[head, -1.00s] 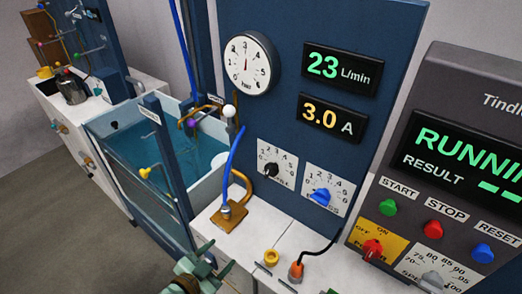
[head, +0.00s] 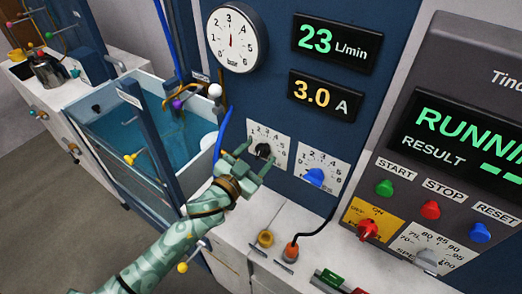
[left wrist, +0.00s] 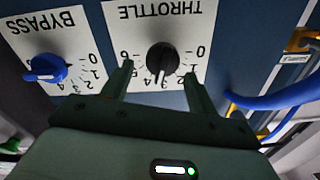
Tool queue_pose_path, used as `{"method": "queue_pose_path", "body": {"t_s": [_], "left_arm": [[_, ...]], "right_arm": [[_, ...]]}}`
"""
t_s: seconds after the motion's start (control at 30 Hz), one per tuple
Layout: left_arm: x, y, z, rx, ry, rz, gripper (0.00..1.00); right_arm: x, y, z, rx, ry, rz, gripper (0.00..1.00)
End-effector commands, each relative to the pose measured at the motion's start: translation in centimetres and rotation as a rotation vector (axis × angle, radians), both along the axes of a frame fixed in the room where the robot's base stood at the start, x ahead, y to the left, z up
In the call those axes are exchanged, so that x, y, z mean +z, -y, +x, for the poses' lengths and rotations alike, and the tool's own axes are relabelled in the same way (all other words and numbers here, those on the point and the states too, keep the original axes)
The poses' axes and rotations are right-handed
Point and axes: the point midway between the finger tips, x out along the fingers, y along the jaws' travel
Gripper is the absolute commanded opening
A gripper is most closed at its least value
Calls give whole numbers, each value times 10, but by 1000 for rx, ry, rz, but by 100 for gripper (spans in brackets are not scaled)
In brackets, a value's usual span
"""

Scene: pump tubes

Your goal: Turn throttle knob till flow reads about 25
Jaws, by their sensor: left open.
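The black throttle knob (head: 263,150) sits on a white dial plate on the blue panel. In the left wrist view the throttle knob (left wrist: 162,57) shows upside down under the word THROTTLE, its pointer near 3 to 4. My left gripper (head: 250,158) is open in front of the knob. In the left wrist view its fingers (left wrist: 158,82) are spread below and to either side of the knob, apart from it as far as I can tell. The flow display (head: 337,43) reads 23 L/min. My right gripper is not in view.
The blue bypass knob (head: 314,177) is just right of the throttle; it also shows in the left wrist view (left wrist: 46,68). A display (head: 325,96) reads 3.0 A. A round gauge (head: 236,39) is above. A blue hose (head: 222,135) runs close left of my gripper.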

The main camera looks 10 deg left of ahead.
Motion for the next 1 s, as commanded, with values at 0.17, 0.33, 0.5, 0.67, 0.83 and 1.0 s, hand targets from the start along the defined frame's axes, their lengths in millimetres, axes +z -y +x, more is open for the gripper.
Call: {"method": "queue_pose_path", "body": {"t_s": [0.17, 0.33, 0.5, 0.67, 0.83, 1.0], "left_arm": [[-1, 7, 17, 1, 0, -1, 59], [0, 9, 21, 0, -1, -1, 59], [0, 8, 21, 0, -1, -1, 56], [0, 8, 21, 0, 0, -1, 15], [0, 9, 20, 0, 12, 33, 15], [0, 9, 20, 1, 49, 117, 15]], "right_arm": [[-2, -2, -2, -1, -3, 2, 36], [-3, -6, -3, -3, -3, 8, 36], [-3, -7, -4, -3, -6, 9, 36], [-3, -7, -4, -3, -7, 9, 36], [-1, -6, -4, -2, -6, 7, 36], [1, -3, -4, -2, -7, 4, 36]]}}
